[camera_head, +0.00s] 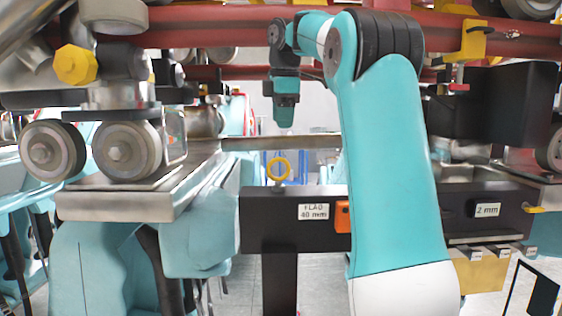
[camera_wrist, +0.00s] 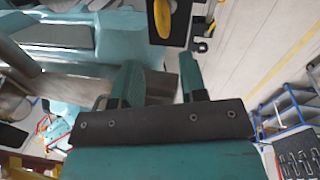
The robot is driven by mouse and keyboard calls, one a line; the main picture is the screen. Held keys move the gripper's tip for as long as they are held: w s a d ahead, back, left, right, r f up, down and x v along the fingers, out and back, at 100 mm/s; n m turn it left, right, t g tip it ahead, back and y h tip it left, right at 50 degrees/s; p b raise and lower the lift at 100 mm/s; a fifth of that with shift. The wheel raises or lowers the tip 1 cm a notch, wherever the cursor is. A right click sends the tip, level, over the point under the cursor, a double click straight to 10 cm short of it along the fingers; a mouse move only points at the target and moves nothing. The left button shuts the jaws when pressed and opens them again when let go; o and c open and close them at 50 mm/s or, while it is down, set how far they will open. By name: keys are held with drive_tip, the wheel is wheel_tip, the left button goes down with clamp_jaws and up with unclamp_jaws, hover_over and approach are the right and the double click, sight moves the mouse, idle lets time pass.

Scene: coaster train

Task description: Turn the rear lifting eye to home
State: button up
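A yellow ring-shaped lifting eye (camera_head: 278,169) stands upright on top of a black beam (camera_head: 266,205) in the head view. No other lifting eye is clear, and I cannot tell its angle from home. My gripper (camera_head: 284,122) points down above the eye and apart from it; its fingertips are hard to make out there. In the wrist view my gripper (camera_wrist: 160,68) has its two fingers apart with nothing between them. A yellow piece (camera_wrist: 163,16) on a dark part lies beyond the fingertips at the top edge; it may be the eye.
The black beam carries a "FLAG 40 mm" label (camera_head: 314,212) and an orange block (camera_head: 343,216). A wheeled carriage (camera_head: 127,148) rests on a steel plate (camera_head: 120,205) at left. A red rail (camera_head: 220,25) crosses above. Blue racks (camera_wrist: 285,105) stand at right in the wrist view.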

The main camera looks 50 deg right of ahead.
drive_tip(key=f+b, duration=0.2)
drive_tip(key=f, duration=0.1)
drive_tip(key=w+f+b, duration=0.1)
drive_tip(key=f+b, duration=0.1)
drive_tip(key=f, duration=0.1)
drive_tip(key=d+f+b, duration=0.1)
drive_tip(key=f+b, duration=0.1)
drive_tip(key=f, duration=0.1)
drive_tip(key=shift+w+d+b, duration=0.1)
drive_tip(key=shift+w+b, duration=0.1)
drive_tip(key=shift+b, duration=0.1)
clamp_jaws()
